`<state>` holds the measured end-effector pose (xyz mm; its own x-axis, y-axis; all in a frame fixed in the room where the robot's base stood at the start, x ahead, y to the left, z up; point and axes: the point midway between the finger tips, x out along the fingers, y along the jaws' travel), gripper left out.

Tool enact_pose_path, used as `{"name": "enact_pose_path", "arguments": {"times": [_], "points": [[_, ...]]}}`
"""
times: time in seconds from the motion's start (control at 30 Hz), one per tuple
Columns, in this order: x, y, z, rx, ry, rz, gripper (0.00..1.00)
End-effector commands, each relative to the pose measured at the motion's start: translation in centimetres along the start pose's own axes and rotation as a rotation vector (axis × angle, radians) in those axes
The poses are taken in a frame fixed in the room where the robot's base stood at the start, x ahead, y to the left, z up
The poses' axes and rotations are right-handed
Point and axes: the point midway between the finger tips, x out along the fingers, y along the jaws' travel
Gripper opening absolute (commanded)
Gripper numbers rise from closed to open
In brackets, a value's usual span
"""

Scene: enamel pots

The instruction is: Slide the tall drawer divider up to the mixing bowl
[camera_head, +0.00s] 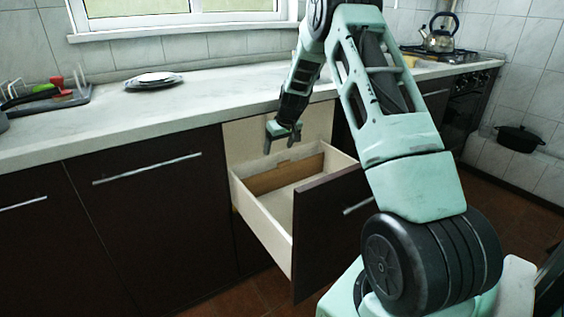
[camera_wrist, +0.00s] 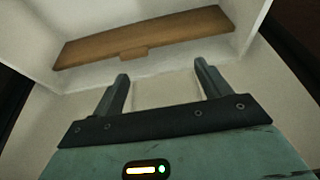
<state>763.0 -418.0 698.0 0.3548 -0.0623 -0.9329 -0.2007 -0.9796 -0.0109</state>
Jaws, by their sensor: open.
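The divider (camera_head: 272,179) is a brown wooden board standing across the inside of the open drawer, towards its back end. In the wrist view the divider (camera_wrist: 180,32) runs across the top, with a small tab at its lower edge. My gripper (camera_head: 282,148) is open and empty, pointing down over the drawer. In the wrist view my gripper (camera_wrist: 161,70) has its two fingers apart, with the divider beyond the tips and no clear contact. I see no mixing bowl in either view; part of the drawer's inside is hidden by its dark front.
The pale drawer (camera_head: 262,222) is pulled out from the dark cabinets, below the countertop (camera_head: 190,103). Its side walls and front bound the space around the divider. Plates (camera_head: 153,79), a dish rack (camera_head: 60,98) and a kettle (camera_head: 439,35) stand away on the counter and stove.

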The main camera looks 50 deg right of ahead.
Motion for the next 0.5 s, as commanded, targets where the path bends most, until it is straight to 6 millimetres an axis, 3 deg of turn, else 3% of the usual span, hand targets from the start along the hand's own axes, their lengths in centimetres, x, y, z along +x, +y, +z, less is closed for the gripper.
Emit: {"name": "enact_pose_path", "arguments": {"times": [0.33, 0.5], "points": [[2.7, 5.3, -0.4, 0.026, 0.021, 0.02, 0.76], [3.9, 6.0, -0.4, 0.028, 0.024, 0.022, 0.76]]}}
